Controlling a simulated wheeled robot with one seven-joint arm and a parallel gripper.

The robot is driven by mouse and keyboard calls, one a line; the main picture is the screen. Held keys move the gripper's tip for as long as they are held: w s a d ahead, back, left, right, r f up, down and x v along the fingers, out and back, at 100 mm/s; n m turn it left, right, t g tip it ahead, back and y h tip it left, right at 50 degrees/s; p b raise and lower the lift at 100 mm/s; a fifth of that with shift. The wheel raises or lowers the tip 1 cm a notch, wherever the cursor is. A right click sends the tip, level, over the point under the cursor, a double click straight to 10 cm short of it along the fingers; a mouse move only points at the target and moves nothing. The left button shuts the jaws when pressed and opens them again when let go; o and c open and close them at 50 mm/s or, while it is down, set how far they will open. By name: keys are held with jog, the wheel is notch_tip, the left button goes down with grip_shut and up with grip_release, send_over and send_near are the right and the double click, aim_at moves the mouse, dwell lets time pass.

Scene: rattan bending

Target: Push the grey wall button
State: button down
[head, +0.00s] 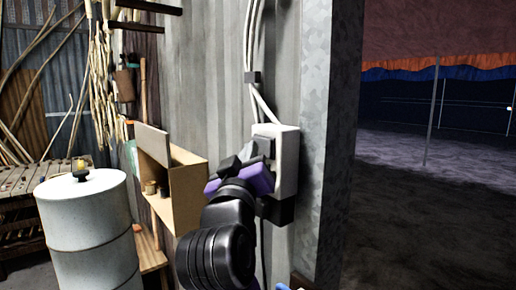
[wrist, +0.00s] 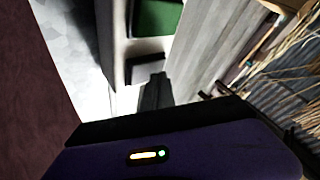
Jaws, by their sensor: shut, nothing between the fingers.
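A white switch box (head: 289,152) is fixed to the corrugated wall beside the door opening. In the wrist view its face carries a green button (wrist: 158,17) and a dark grey button (wrist: 144,68) in a recess. My gripper (head: 262,150) is at the front of the box and hides most of its face in the head view. In the wrist view my gripper (wrist: 157,80) is shut and empty, its fingertips overlapping the lower right of the grey button. I cannot tell whether they touch it.
An open wooden box (head: 187,190) hangs on the wall to the left of my arm. A white drum (head: 88,235) stands farther left. White cables (head: 252,60) run down to the switch box. A metal door post (head: 333,120) stands just right of it.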

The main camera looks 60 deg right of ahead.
jog(key=shift+d, duration=0.1)
dwell(0.3)
jog(key=shift+s+d, duration=0.2)
jog(key=shift+d, duration=0.1)
jog(key=shift+a, duration=0.35)
dwell(0.4)
jog(key=w+a+b, duration=0.1)
jog(key=a, duration=0.5)
jog(key=shift+w, duration=0.4)
jog(key=shift+r, duration=0.1)
dwell(0.4)
